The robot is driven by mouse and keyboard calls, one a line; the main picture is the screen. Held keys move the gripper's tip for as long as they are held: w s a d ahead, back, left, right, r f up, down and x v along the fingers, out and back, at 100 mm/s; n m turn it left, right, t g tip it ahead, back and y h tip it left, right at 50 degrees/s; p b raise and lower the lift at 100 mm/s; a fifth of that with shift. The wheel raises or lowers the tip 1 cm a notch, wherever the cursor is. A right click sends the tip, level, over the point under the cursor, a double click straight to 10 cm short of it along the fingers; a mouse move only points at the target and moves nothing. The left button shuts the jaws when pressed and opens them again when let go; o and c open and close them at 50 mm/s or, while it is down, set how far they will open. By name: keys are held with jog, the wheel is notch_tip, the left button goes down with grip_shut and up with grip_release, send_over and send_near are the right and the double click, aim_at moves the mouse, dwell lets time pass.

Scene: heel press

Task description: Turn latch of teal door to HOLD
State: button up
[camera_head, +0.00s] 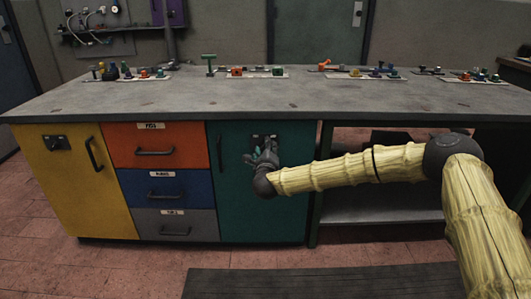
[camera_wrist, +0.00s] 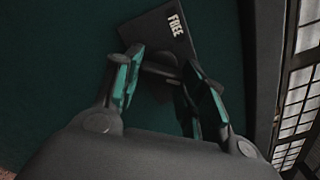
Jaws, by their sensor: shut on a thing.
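The teal door (camera_head: 232,205) is the right-hand front of the cabinet and looks shut. Its dark latch plate (camera_head: 268,138) is near the top, partly behind my gripper (camera_head: 260,158). In the wrist view the plate (camera_wrist: 150,27) appears tilted, with the word FREE in white. A dark latch handle (camera_wrist: 160,66) sits on the plate between the teal-padded fingers of my gripper (camera_wrist: 163,70). The fingers are shut on it. The lower part of the plate and any HOLD label are hidden by the fingers or out of sight.
A yellow door (camera_head: 80,195) with its own latch and handle is at the far left. Orange (camera_head: 155,135), blue and grey drawers lie between the doors. An open shelf bay (camera_head: 370,208) is right of the teal door. The worktop (camera_head: 250,97) carries several small fixtures.

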jog(key=shift+m, duration=0.6)
jog(key=o, duration=1)
jog(key=shift+o, duration=0.2)
jog(key=shift+s, duration=0.1)
jog(key=s, duration=1.1)
jog(key=shift+s, duration=0.4)
jog(key=shift+f, duration=0.15)
